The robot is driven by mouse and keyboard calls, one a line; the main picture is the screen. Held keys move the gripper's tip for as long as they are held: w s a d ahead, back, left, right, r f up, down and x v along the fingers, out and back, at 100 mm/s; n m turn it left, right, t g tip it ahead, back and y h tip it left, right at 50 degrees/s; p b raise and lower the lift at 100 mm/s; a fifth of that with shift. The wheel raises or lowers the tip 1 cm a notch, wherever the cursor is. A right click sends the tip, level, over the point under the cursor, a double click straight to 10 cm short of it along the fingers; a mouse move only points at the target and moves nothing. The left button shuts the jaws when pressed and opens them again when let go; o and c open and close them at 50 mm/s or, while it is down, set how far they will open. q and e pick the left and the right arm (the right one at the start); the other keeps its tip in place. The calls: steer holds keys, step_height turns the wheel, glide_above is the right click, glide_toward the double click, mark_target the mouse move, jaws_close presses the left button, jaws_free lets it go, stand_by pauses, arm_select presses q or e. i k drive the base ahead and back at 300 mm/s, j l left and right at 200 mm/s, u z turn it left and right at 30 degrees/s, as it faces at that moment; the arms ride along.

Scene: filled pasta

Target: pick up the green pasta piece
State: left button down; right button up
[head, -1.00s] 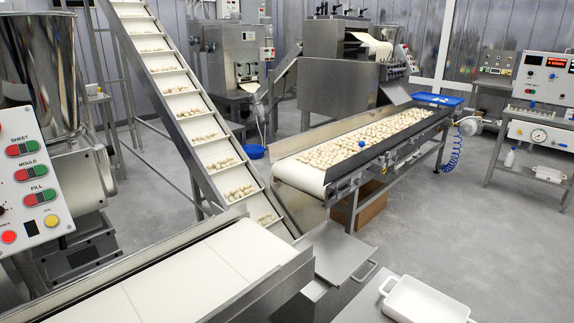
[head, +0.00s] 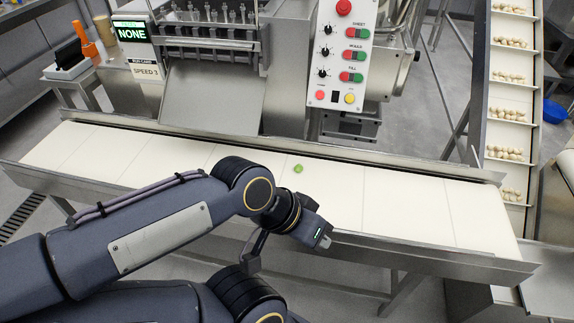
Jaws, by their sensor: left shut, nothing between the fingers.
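The green pasta piece (head: 298,168) is a small round piece lying alone on the white conveyor belt (head: 405,200), near the middle of the picture. My left gripper (head: 322,238) is in the head view at the end of the arm from the left. It is over the belt's front rail, below and a little right of the green piece in the picture, and apart from it. It is shut and empty; its fingers show poorly. Another dark arm link of mine shows at the bottom. My right gripper is not in view.
A metal rail (head: 430,252) runs along the belt's front edge. Behind the belt stand a filling machine (head: 212,100) and a button panel (head: 343,60). An inclined conveyor (head: 512,130) with pale pasta rises at the right. The belt around the green piece is clear.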

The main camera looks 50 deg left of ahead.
mark_target(299, 167)
steer(key=u, duration=1.55)
steer(key=i+j, duration=1.05)
steer(key=j, duration=0.15)
steer(key=k+j+u, duration=0.05)
